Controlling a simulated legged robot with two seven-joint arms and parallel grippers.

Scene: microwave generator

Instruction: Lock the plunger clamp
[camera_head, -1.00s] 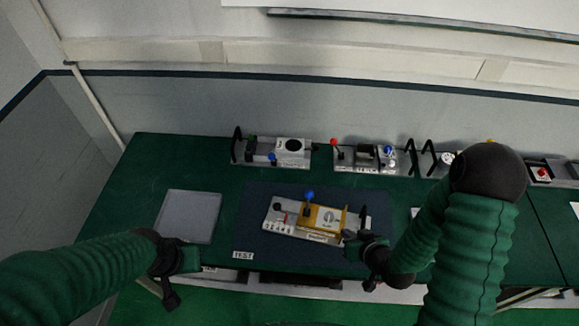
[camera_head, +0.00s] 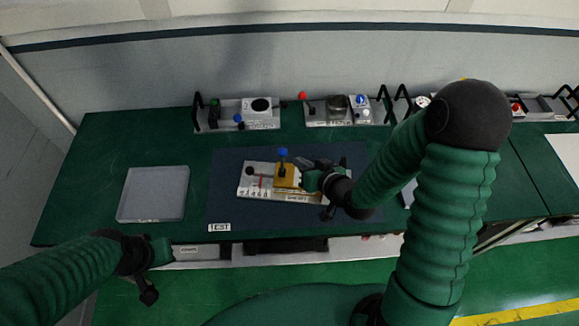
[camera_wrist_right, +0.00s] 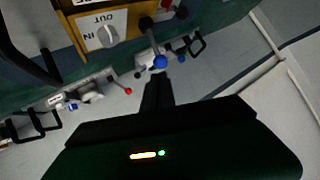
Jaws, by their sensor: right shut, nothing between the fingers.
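The test device sits on the dark mat, with a white base plate (camera_head: 252,187) and a yellow block (camera_head: 286,178). A lever with a blue ball knob (camera_head: 283,152) stands up from it; I take this as the plunger clamp's handle. In the right wrist view the blue knob (camera_wrist_right: 160,62) is just beyond the fingertips. My right gripper (camera_head: 306,172) is shut and empty, close to the right of the lever; whether it touches is unclear. The wrist view shows its dark fingers (camera_wrist_right: 157,84) together. My left gripper (camera_head: 160,254) hangs near the front table edge, its jaws unclear.
A grey tray (camera_head: 153,194) lies left of the mat (camera_head: 225,212). Two other devices (camera_head: 240,113) (camera_head: 340,110) with black handles stand along the back of the green table. The wrist view shows a dial marked IN and OUT (camera_wrist_right: 107,37) on the yellow block.

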